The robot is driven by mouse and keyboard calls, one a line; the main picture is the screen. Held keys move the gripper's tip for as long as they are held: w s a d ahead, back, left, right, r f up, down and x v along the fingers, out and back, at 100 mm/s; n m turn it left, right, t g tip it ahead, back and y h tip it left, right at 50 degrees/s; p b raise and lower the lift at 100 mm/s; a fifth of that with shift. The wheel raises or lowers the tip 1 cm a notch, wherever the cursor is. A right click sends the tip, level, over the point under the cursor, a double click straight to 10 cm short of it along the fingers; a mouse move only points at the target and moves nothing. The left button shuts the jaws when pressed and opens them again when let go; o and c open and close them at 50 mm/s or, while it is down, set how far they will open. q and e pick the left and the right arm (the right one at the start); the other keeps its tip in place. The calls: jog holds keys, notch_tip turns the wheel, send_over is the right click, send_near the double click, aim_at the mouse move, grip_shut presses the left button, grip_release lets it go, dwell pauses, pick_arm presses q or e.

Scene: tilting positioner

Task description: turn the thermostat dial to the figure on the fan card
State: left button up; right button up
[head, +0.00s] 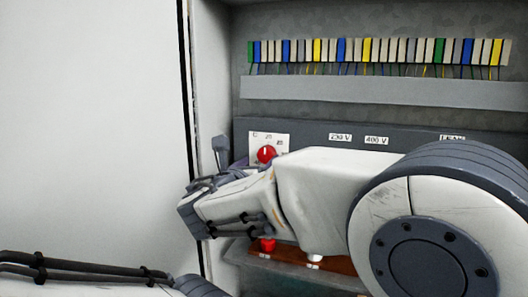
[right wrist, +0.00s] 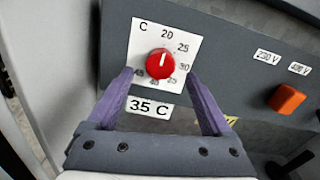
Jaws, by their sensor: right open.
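The thermostat dial is a red round knob (right wrist: 160,64) on a white scale plate (right wrist: 139,42), marked C and 20 to 45. Its white pointer line points up, near the 20. The dial also shows in the head view (head: 266,154), above my right forearm. A white card reading "35 C" (right wrist: 149,109) sits just below the scale plate in the right wrist view. My right gripper (right wrist: 160,75) is open, its two purple-grey fingers either side of the dial's lower part in that view. I see no contact with the knob. My left gripper is out of view.
Right of the dial is an orange switch (right wrist: 287,98) under labels 230 V and 400 V. A row of coloured terminals (head: 365,50) runs above a grey duct (head: 350,92). A white cabinet wall (head: 90,130) fills the left. My right arm hides much of the lower panel.

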aim_at(265, 156)
jog(key=shift+p+x, duration=0.55)
jog(key=shift+x, duration=1.35)
